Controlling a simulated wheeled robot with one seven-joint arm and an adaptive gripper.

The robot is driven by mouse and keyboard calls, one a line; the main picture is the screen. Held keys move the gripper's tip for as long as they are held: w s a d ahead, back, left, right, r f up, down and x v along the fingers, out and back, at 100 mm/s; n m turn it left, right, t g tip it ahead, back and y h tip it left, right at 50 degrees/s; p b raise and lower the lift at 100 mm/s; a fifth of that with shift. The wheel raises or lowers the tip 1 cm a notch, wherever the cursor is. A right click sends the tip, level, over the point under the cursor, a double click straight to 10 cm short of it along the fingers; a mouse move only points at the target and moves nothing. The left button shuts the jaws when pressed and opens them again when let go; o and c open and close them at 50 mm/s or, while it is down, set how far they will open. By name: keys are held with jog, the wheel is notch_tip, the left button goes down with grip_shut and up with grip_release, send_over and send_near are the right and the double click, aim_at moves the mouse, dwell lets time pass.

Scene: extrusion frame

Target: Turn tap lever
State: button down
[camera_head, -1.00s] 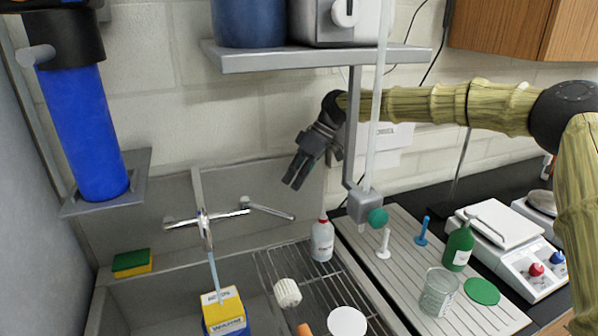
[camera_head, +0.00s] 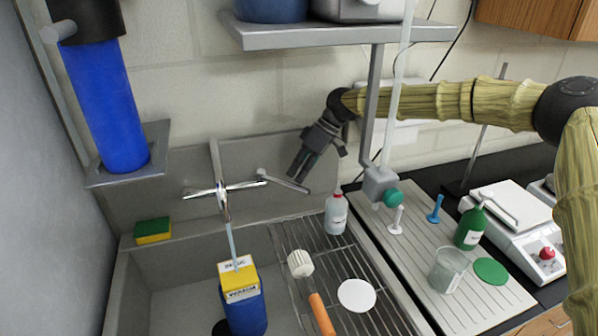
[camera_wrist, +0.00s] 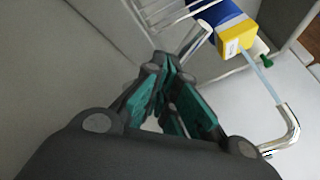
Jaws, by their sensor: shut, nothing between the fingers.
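The chrome tap (camera_head: 222,195) stands at the back of the sink, with handles to either side. A longer grey lever (camera_head: 284,180) reaches to the right. Water runs from the spout onto a blue and yellow carton (camera_head: 240,283). My gripper (camera_head: 296,178) is shut and empty, pointing down at the lever's outer part; I cannot tell whether they touch. In the wrist view, the closed fingers (camera_wrist: 172,62) have teal pads, and a metal bar (camera_wrist: 197,40) lies just past their tips. The chrome spout (camera_wrist: 288,128) shows at the right.
A sponge (camera_head: 153,230) sits on the sink's left ledge. A white bottle (camera_head: 336,214), a brush (camera_head: 301,264) and a white disc (camera_head: 357,294) are on the rack right of the basin. A shelf (camera_head: 340,36) hangs above my gripper.

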jog(key=shift+s+a+f+m+t+b, duration=0.1)
jog(key=shift+s+a+m+t+b, duration=0.05)
jog(key=shift+s+m+t+b, duration=0.3)
jog(key=s+a+m+t+b, duration=0.3)
jog(key=s+a+m+t, duration=0.1)
jog(key=m, duration=0.3)
jog(key=shift+s+a+m, duration=0.2)
jog(key=shift+s+m, duration=0.15)
jog(key=shift+s, duration=0.45)
dwell(0.6)
jog(key=v, duration=0.7)
jog(key=shift+r, duration=0.25)
jog(key=shift+s, duration=0.1)
